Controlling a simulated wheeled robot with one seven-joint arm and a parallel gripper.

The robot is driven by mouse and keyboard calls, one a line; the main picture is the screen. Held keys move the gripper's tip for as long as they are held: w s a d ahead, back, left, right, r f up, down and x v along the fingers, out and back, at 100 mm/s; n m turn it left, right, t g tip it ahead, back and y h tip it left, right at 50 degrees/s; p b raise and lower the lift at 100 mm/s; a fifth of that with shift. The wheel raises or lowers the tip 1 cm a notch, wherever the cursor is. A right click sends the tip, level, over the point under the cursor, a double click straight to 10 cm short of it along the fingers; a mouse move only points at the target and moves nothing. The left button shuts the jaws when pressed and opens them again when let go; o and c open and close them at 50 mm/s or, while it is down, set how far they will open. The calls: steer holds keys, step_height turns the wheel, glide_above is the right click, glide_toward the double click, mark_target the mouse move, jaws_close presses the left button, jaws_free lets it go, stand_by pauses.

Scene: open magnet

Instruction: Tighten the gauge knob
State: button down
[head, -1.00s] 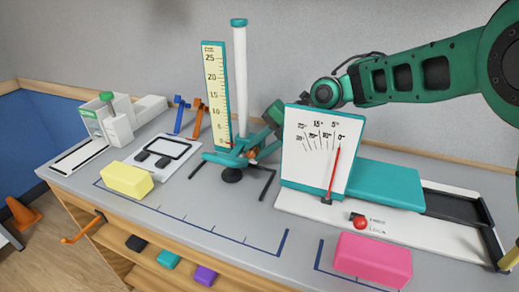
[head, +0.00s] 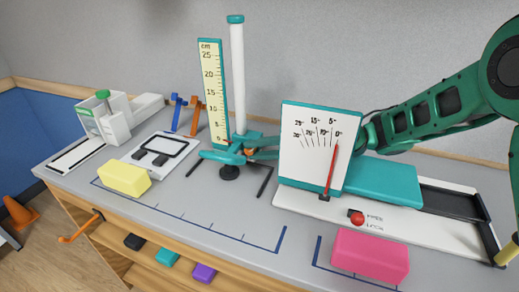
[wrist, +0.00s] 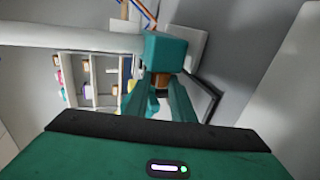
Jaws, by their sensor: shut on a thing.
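The height gauge stands at the back middle of the bench, with a white post (head: 238,80), a yellow scale (head: 212,90) in a teal frame and a dark-footed teal base. A small orange knob (head: 249,152) sits low near the post. My gripper (head: 256,151) reaches it from the right, partly hidden behind the tilted white dial panel. In the wrist view my gripper's two teal fingers (wrist: 158,98) are shut on the orange-brown knob (wrist: 161,82), just below a teal block (wrist: 165,48). The fingertips partly cover the knob.
The dial panel (head: 315,145) with a red needle and a teal block (head: 385,183) stand on a white rail at right, close to my arm. A pink block (head: 370,257) and yellow block (head: 123,178) lie toward the front. The front middle bench is clear.

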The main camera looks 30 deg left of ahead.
steer(key=shift+d+f, duration=0.1)
steer(key=shift+f, duration=0.05)
steer(key=c, duration=1.5)
jaws_free()
steer(key=shift+r, duration=0.25)
